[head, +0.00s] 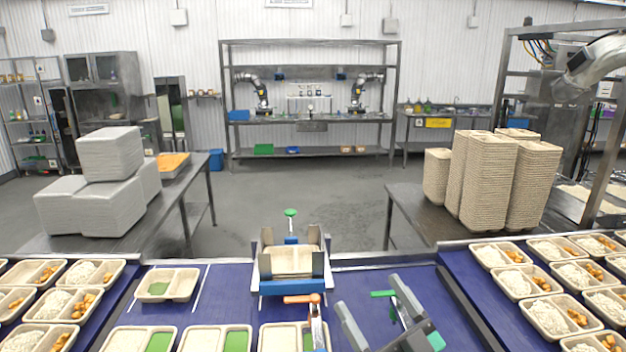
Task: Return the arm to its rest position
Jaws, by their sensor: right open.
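My right gripper (371,295) is at the bottom centre-right, over the blue work surface (455,325). Its two grey fingers are spread apart, and I see no food or tray between them. A short green bar (382,293) shows beside the right finger; I cannot tell whether it touches it. My left gripper is not in view.
A metal fixture (291,286) holding a beige tray stands just left of the gripper. An orange-topped tool (302,299) is close by. Partly filled trays (166,285) lie left; filled trays (548,318) lie right. Stacked trays (487,180) stand on the right table.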

